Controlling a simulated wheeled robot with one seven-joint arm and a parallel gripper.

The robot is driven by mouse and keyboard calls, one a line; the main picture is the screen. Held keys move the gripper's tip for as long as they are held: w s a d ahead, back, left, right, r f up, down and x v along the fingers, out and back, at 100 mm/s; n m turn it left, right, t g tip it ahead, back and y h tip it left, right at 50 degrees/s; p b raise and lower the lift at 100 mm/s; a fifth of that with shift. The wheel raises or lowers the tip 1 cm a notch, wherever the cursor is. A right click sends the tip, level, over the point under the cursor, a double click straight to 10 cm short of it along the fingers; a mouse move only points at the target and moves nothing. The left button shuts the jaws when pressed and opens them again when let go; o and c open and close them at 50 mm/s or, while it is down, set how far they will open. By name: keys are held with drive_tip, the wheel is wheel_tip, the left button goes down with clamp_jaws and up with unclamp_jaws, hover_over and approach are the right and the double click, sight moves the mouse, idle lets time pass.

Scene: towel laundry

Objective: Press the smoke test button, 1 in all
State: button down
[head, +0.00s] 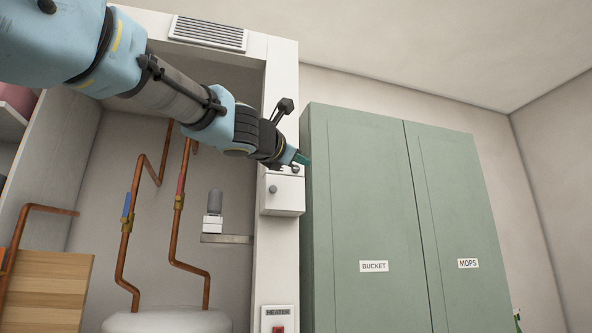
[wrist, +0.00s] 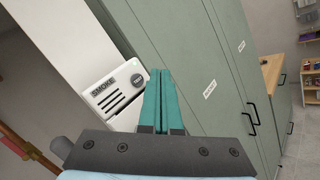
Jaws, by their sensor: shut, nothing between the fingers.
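The smoke unit (wrist: 116,97) is a white box with a SMOKE label and dark slots on the white panel in the wrist view. Its round dark test button (wrist: 137,80) is at the unit's right end. My gripper (wrist: 160,73) is shut and empty, its teal fingers together. In the wrist view the fingertips appear just right of the button; the gap in depth cannot be told. In the head view my gripper (head: 303,159) is at the top of a small white box (head: 284,196) on the white post. It partly covers that area, and no button is clear there.
Green cabinets labelled BUCKET (head: 345,225) and MOPS (head: 455,215) stand close to the right of my gripper. Copper pipes (head: 143,230) and a grey-capped fitting on a bracket (head: 226,238) are to the left. A HEATER switch (head: 278,313) is lower on the post.

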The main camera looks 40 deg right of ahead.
drive_tip(key=shift+w+d, duration=0.3)
drive_tip(key=shift+w, duration=0.4)
drive_tip(key=shift+w+d, duration=0.25)
drive_tip(key=shift+w, duration=0.45)
idle(1.0)
drive_tip(key=shift+w+d, duration=0.15)
drive_tip(key=shift+w, duration=0.25)
drive_tip(key=shift+w+d, duration=0.15)
drive_tip(key=shift+w, duration=0.25)
idle(0.6)
drive_tip(key=shift+s, duration=0.2)
drive_tip(key=shift+s+a, duration=0.3)
drive_tip(key=shift+s, duration=0.25)
drive_tip(key=shift+s, duration=0.15)
drive_tip(key=s, duration=0.1)
drive_tip(key=s+a, duration=0.1)
drive_tip(key=s, duration=0.2)
drive_tip(key=shift+s+a, duration=0.2)
drive_tip(key=shift+a, duration=0.2)
